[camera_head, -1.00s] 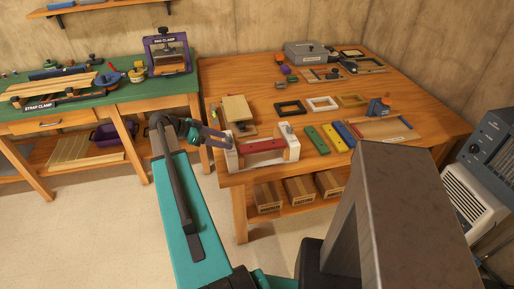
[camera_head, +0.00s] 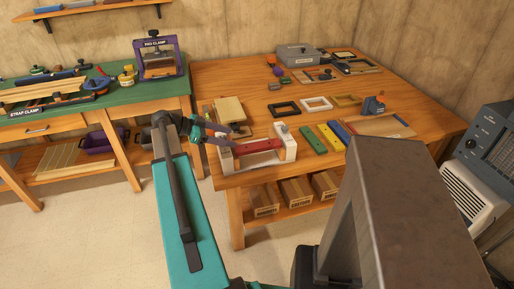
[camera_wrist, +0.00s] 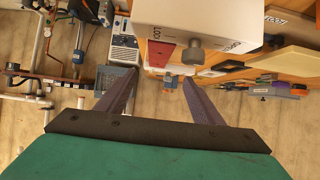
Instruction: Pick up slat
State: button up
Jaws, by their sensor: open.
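Slats lie on the wooden bench: a red slat (camera_head: 262,145) across a white clamp fixture (camera_head: 287,147), and beside it a green slat (camera_head: 313,139), a yellow slat (camera_head: 330,137) and a blue slat (camera_head: 344,131). My gripper (camera_head: 228,132) is open and empty, close to the fixture's left end. In the wrist view its two fingers (camera_wrist: 153,90) stand apart with nothing between them. The fixture (camera_wrist: 215,22) and one end of the red slat (camera_wrist: 160,52) show beyond the fingers. Part of the red slat is hidden there by the fixture.
A wooden tray (camera_head: 380,125) is at the right, a pale board (camera_head: 229,109) behind the fixture. A green bench (camera_head: 112,97) stands left. Boxes (camera_head: 296,192) sit on the lower shelf.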

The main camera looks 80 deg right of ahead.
jog(key=p, duration=0.2)
send_near(259, 145)
jog(key=shift+s+d+f, duration=0.5)
jog(key=shift+s+d, duration=0.1)
jog(key=shift+s, duration=0.1)
jog(key=shift+s+d+f, duration=0.1)
jog(key=shift+s+f, duration=0.15)
jog(key=shift+s, duration=0.05)
jog(key=shift+p+x, duration=0.85)
jog(key=shift+x, duration=1.7)
jog(key=shift+f, duration=0.1)
jog(key=c, duration=1.2)
jog(key=shift+r, duration=0.2)
